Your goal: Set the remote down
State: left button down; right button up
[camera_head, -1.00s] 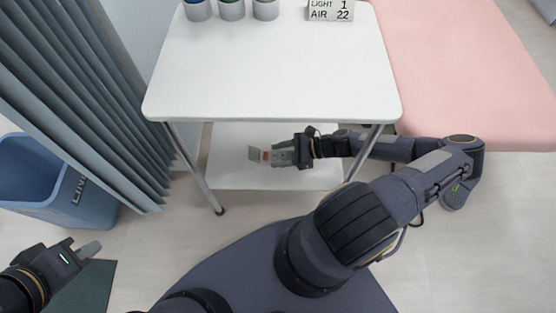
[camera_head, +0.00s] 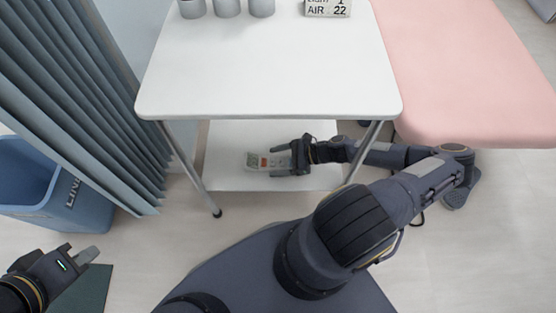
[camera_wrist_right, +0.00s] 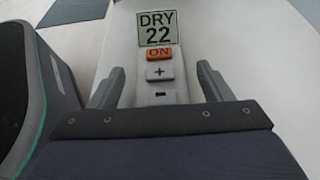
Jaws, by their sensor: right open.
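The remote (camera_head: 254,160) is pale, with a screen and an orange button, and lies face up at the lower shelf (camera_head: 225,178) of the white table. In the right wrist view the remote (camera_wrist_right: 160,72) shows "DRY 22", an orange ON button and plus and minus keys. My right gripper (camera_head: 284,160) is open at the remote's near end, reaching in under the tabletop from the right. Its fingers (camera_wrist_right: 160,82) stand either side of the remote; contact with its sides is unclear. My left gripper (camera_head: 88,254) is at the lower left, away from the remote; its jaw gap is unclear.
A table leg (camera_head: 190,170) stands left of the shelf. A blue bin (camera_head: 60,195) and curtain are left, a pink bed (camera_head: 470,75) right.

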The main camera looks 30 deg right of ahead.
jog(key=shift+r, duration=0.1)
jog(key=shift+s+d+r, duration=0.15)
jog(key=shift+d, duration=0.1)
jog(key=p+v, duration=0.3)
jog(key=v, duration=0.8)
jog(key=shift+d, duration=0.15)
